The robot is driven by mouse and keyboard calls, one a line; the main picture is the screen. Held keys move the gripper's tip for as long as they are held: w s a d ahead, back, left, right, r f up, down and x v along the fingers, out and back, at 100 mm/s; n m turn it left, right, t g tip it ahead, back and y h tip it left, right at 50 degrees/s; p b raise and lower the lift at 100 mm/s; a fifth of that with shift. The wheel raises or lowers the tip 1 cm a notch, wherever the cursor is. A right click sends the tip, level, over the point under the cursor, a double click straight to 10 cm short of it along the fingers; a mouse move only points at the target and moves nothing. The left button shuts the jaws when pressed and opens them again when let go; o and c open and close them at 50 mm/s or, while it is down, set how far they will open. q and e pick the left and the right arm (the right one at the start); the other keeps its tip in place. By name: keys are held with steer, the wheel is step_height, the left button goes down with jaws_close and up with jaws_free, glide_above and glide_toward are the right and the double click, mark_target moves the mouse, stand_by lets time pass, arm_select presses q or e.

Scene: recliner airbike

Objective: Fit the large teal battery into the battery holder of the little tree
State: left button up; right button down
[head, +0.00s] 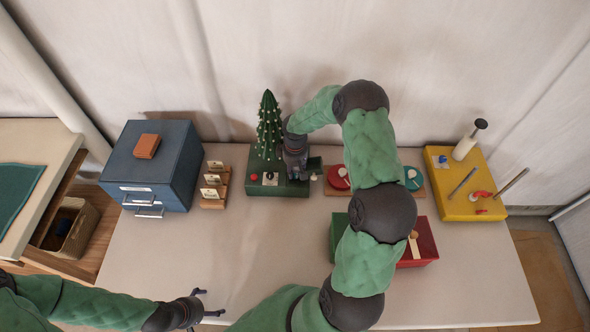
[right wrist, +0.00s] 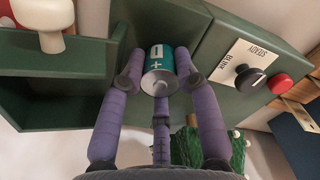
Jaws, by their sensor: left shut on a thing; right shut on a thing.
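The little tree (head: 269,125) stands on a green base box (head: 265,187) at the back middle of the table; part of it shows in the right wrist view (right wrist: 188,148). My right gripper (head: 295,172) is over the right part of this box. In the right wrist view its purple fingers (right wrist: 158,75) are closed around the large teal battery (right wrist: 157,60), whose marked end faces the camera. The battery is against or close to the green box; contact is unclear. An open green compartment (right wrist: 50,90) lies beside it. My left gripper (head: 207,302) is at the front edge, fingers apart, with nothing visible between them.
A card with a black knob (right wrist: 250,78) and a red button (right wrist: 279,84) is on the base. A blue cabinet (head: 150,170) and wooden card holders (head: 214,187) stand left. Red and green bins (head: 425,245) and a yellow box (head: 466,190) are right. The front-left table is clear.

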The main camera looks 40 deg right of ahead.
mark_target(294, 169)
steer(key=shift+f, duration=0.3)
steer(key=c, duration=0.8)
jaws_free()
step_height(294, 169, up, 6)
steer(key=shift+r, duration=0.2)
steer(key=shift+w+r, duration=0.1)
steer(key=shift+r, duration=0.7)
steer(key=shift+a, duration=0.1)
